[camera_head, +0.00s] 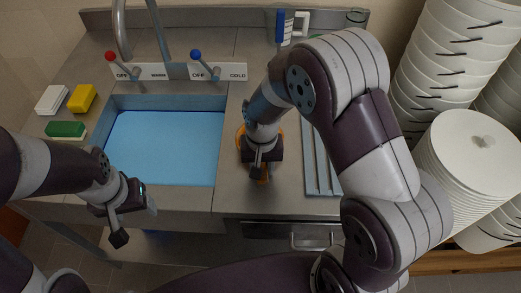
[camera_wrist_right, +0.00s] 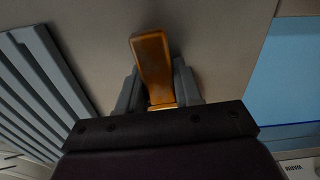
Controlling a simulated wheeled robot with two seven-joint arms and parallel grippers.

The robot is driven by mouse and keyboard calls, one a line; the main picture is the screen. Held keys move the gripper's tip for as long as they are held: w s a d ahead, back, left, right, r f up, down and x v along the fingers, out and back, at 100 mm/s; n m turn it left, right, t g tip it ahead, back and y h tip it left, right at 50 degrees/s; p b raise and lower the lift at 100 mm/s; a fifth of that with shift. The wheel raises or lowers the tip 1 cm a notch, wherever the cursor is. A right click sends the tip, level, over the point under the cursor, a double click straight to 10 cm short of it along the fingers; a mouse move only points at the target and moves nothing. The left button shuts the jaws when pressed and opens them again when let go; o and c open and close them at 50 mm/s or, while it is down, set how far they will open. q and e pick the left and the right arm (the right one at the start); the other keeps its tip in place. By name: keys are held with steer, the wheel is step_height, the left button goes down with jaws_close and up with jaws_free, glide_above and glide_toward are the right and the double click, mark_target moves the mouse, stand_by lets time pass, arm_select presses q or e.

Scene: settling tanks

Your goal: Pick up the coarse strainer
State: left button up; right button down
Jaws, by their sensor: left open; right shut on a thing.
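The coarse strainer appears to be the orange item (camera_head: 240,137) on the counter right of the sink, mostly hidden under my right arm. Its orange handle (camera_wrist_right: 152,60) stands out in the right wrist view. My right gripper (camera_head: 257,168) is shut on this handle, with one grey finger on each side in the wrist view (camera_wrist_right: 157,92). Whether the strainer touches the counter cannot be told. My left gripper (camera_head: 134,221) is open and empty in front of the sink's left front edge.
The sink (camera_head: 165,150) holds blue water. Yellow (camera_head: 82,98), white (camera_head: 51,100) and green (camera_head: 66,130) sponge-like blocks lie left of it. A ridged grey rack (camera_head: 318,165) lies right of my right gripper. Stacks of white bowls (camera_head: 440,60) and plates (camera_head: 475,140) stand at the right.

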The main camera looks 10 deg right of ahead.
steer(key=shift+r, duration=0.6)
step_height(320, 180, up, 3)
steer(key=s+r, duration=0.7)
steer(key=s, duration=0.4)
steer(key=shift+s+a+b, duration=0.3)
steer(key=shift+s+a, duration=0.05)
steer(key=shift+f, duration=0.1)
